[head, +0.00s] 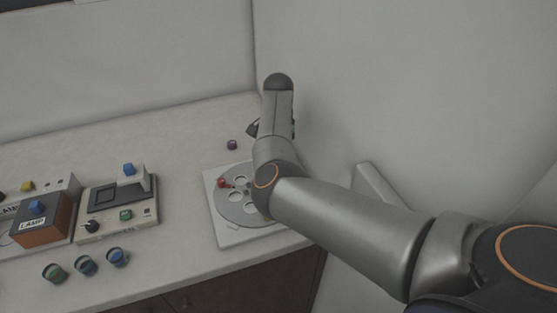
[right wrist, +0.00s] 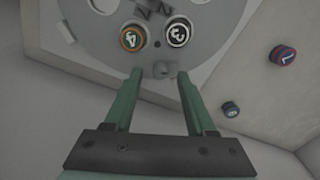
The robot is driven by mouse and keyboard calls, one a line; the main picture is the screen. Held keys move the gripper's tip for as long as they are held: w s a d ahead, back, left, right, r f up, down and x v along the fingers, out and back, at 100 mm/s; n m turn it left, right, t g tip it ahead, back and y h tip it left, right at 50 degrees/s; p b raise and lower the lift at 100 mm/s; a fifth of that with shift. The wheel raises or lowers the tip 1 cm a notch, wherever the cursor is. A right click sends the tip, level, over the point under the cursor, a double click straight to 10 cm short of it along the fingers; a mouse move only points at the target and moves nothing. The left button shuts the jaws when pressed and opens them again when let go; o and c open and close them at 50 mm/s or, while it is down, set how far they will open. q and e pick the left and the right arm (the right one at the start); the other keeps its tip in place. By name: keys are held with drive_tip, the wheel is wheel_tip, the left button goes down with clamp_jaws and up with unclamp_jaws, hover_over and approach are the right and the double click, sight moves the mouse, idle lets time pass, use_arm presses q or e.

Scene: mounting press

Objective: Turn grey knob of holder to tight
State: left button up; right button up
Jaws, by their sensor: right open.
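The holder is a round grey disc with holes on a pale square base (head: 226,235); my right arm covers part of it in the head view. In the right wrist view the grey disc (right wrist: 90,45) carries a piece marked 4 (right wrist: 132,38) and a piece marked 3 (right wrist: 178,33). My left gripper is not in view.
Left stand a press-like device (head: 118,205), a lamp box (head: 40,225) and several round pieces (head: 86,265). The wall is close on the right.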

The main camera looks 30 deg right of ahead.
drive_tip(key=shift+f, duration=0.85)
drive_tip(key=shift+c, duration=0.3)
clamp_jaws()
